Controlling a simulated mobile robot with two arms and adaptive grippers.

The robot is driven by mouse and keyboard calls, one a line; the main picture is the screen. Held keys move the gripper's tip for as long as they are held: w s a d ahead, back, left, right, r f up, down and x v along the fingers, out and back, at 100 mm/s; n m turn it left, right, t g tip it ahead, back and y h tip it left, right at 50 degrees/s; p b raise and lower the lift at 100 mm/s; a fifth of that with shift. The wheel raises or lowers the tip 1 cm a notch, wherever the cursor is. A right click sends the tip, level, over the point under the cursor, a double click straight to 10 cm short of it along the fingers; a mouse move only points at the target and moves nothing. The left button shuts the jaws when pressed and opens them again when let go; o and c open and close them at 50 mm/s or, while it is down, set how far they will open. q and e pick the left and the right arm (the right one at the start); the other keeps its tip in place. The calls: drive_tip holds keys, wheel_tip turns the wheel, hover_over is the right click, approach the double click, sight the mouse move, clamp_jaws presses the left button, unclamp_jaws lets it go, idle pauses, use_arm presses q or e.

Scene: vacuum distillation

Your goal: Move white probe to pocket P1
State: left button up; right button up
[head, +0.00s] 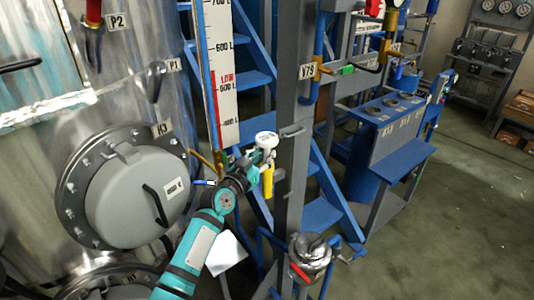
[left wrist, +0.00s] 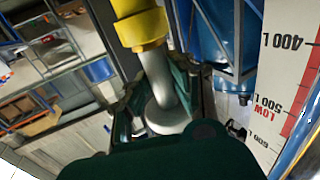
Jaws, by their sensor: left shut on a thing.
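My left gripper (head: 258,160) is shut on the white probe, to the right of the level scale. In the head view the white probe (head: 266,139) shows a round white head above the jaws, and a yellow part (head: 267,180) hangs below them. My right gripper is not in view.
A red item (head: 94,10) stands in the fitting at P2. The round K3 hatch (head: 125,200) juts from the vessel below P1. The level scale (head: 220,80) stands between probe and vessel. A grey post (head: 290,180) and blue stairs (head: 325,210) are close right.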

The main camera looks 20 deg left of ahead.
sight(261, 144)
use_arm(q)
clamp_jaws()
drive_tip(key=shift+r, duration=0.1)
drive_tip(key=shift+r+p, duration=2.25)
drive_tip(key=shift+r, duration=0.2)
drive_tip(key=shift+r+p, duration=2.15)
drive_tip(key=shift+r, duration=0.35)
drive_tip(key=s+a+r+p, duration=0.1)
drive_tip(key=s+r+p, duration=0.2)
drive_tip(key=s+p, duration=0.2)
drive_tip(key=shift+s+a, duration=0.3)
drive_tip(key=shift+s, duration=0.1)
